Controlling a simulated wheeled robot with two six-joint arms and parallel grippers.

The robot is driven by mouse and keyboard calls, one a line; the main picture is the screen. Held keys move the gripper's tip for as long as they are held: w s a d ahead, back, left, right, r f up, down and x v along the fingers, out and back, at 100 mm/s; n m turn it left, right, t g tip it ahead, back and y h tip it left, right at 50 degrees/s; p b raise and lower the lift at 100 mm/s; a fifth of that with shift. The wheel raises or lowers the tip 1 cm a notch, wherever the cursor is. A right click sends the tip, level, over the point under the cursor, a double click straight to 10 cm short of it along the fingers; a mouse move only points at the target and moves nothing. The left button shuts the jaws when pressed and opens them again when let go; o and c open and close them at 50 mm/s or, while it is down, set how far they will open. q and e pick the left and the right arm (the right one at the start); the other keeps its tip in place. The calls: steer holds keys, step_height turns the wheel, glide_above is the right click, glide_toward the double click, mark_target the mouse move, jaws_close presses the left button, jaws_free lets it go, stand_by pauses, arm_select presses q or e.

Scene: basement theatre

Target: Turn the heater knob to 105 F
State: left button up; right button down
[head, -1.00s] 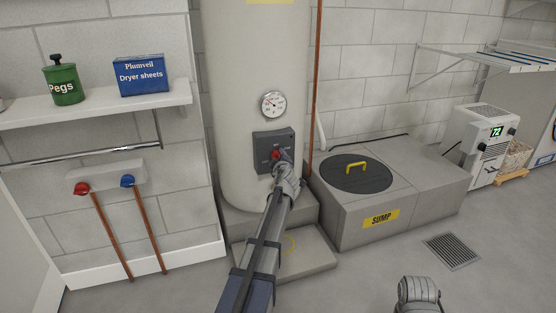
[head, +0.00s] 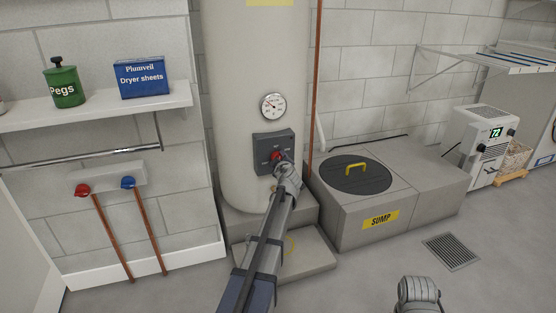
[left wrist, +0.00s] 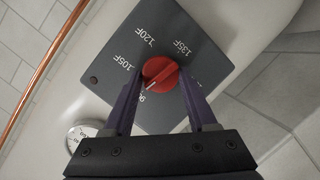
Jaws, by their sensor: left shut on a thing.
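The red heater knob (left wrist: 160,73) sits on a dark grey control plate (left wrist: 205,42) on the tank; the plate also shows in the head view (head: 262,141). The plate has labels 105F, 120F and 135F, and a partly hidden one starting with 9. The knob's pale mark points down-left in the left wrist view, toward that partly hidden label. My left gripper (left wrist: 161,76) is shut on the knob, one purple finger on each side. In the head view my left arm covers part of the knob. My right gripper is not in view; only a grey link of that arm shows.
The beige tank (head: 235,70) carries a round gauge (head: 273,106) above the plate. A copper pipe (head: 316,80) runs beside it. The sump box (head: 360,222) stands to the right, and a shelf (head: 90,106) is on the left. The floor around the drain (head: 452,250) is clear.

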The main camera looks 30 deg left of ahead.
arm_select(q)
steer(key=m+g, duration=0.1)
steer(key=m, duration=0.1)
steer(key=m+g+y, duration=0.1)
steer(key=m, duration=0.2)
steer(key=m+g+y, duration=0.1)
steer(key=m, duration=0.1)
steer(key=shift+w+d+p, duration=0.2)
steer(key=shift+w+p, duration=0.05)
steer(key=shift+p, duration=0.1)
steer(key=shift+m, duration=0.3)
stand_by(0.4)
steer(key=o, duration=1.4)
steer(key=shift+c, duration=0.2)
steer(key=shift+r, duration=0.1)
steer(key=p+v, duration=0.2)
steer(key=v, duration=0.5)
steer(key=shift+s+d, duration=0.2)
steer(key=shift+d, duration=0.2)
